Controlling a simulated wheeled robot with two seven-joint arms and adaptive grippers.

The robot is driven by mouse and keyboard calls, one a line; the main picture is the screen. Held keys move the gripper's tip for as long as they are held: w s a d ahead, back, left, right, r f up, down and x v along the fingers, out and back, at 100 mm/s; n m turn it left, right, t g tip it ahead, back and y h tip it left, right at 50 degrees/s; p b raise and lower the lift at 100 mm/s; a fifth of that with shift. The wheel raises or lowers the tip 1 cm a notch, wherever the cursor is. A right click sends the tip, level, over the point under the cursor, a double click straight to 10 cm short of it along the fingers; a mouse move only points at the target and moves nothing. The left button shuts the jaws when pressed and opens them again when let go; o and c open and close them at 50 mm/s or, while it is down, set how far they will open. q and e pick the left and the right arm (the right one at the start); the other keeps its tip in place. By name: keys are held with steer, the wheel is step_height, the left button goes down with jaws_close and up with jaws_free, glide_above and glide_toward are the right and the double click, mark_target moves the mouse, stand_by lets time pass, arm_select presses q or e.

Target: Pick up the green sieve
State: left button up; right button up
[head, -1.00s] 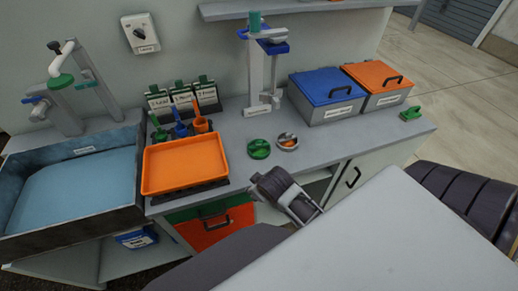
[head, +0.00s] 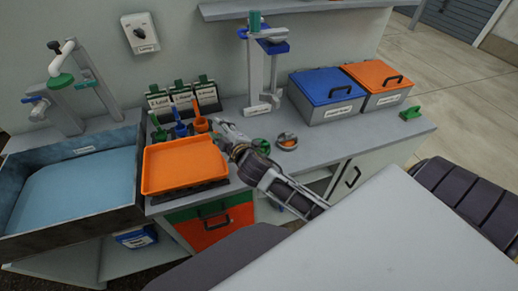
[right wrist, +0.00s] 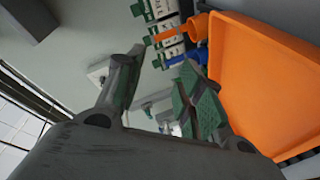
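A round green item (head: 263,146), which looks like the green sieve, lies on the grey counter beside a small metal bowl (head: 287,141) with orange contents. My right gripper partly covers it in the head view; I cannot tell whether they touch. My right gripper (head: 222,130) reaches over the counter, its fingertips left of the green item, near the orange tray's right corner. In the right wrist view its two fingers (right wrist: 160,85) stand apart with no object visibly held between them. My left gripper is out of view.
The orange tray (head: 184,166) stands left of my right gripper. Behind it are green, blue and orange scoops (head: 200,124) and labelled holders. A grey stand (head: 262,82) and blue-lidded (head: 328,87) and orange-lidded (head: 378,76) boxes stand at the back.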

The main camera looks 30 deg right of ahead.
steer(key=w+a+r+n+t+y, duration=0.3)
steer(key=a+r+n+y, duration=0.25)
steer(key=r+n, duration=0.2)
steer(key=s+a+r+n+g+y, duration=0.3)
steer(key=a+n+g+y, duration=0.6)
steer(key=n, duration=0.9)
step_height(320, 180, down, 11)
steer(key=s+n+g+h, duration=0.2)
steer(key=n+g, duration=0.5)
steer(key=n, duration=0.4)
steer(key=d+f+n+g+h, duration=0.25)
steer(key=d+f+h, duration=0.25)
steer(key=d, duration=0.5)
steer(key=d+h, duration=0.2)
steer(key=d, duration=0.4)
steer(key=d+h, duration=0.3)
steer(key=d, duration=0.4)
steer(key=w+d+h, duration=0.1)
steer(key=d+h, duration=0.1)
steer(key=d, duration=0.5)
steer(key=shift+f+n+g+h, duration=0.25)
steer(key=shift+n, duration=0.15)
